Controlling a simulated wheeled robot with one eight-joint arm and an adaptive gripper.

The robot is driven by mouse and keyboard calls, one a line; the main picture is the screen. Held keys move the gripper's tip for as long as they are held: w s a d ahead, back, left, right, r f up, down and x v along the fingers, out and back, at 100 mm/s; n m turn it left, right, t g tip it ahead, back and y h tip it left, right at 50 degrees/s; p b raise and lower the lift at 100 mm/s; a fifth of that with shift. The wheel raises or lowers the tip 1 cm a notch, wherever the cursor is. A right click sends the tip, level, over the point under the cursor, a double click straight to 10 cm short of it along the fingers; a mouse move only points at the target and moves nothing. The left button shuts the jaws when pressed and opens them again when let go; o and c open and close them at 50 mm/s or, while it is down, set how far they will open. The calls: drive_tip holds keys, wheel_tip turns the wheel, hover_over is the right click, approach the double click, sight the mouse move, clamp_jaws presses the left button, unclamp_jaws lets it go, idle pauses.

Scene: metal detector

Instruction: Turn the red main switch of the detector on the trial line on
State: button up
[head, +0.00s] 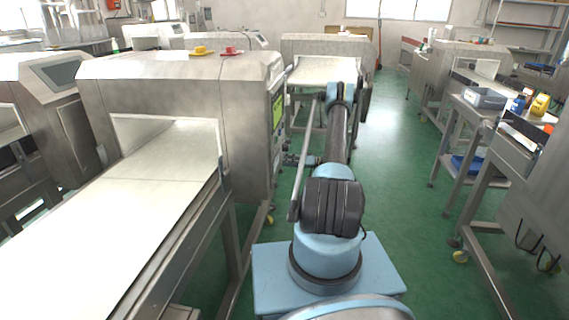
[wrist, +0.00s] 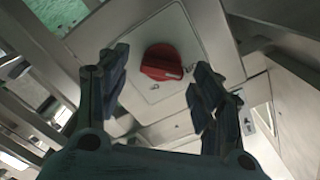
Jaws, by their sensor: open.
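The red main switch (wrist: 162,62) is a round red knob on a pale square plate (wrist: 152,96) in the wrist view. A small light mark shows on the knob's lower right part. My gripper (wrist: 160,68) is open, one dark finger left of the knob and one right, with a visible gap on each side. I cannot tell how far the fingertips are from the plate. In the head view, the detector (head: 180,85) with a green lit screen (head: 278,112) stands left of my arm. My gripper (head: 293,160) is small and dark by its right end; the switch is hidden there.
A pale conveyor belt (head: 125,205) runs out of the detector toward the lower left. Another detector (head: 325,45) stands behind my arm. A table with a grey bin (head: 483,97) and bottles is at the right. Green floor (head: 405,180) is clear between.

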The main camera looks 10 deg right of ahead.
drive_tip(key=shift+w+a, duration=0.2)
drive_tip(key=shift+a, duration=0.35)
drive_tip(key=c, duration=1.1)
drive_tip(key=shift+o, duration=0.2)
drive_tip(key=shift+m, duration=0.3)
drive_tip(key=shift+f+m, duration=0.15)
drive_tip(key=shift+m, duration=4.15)
drive_tip(key=shift+f+m, duration=0.15)
drive_tip(key=shift+m, duration=4.15)
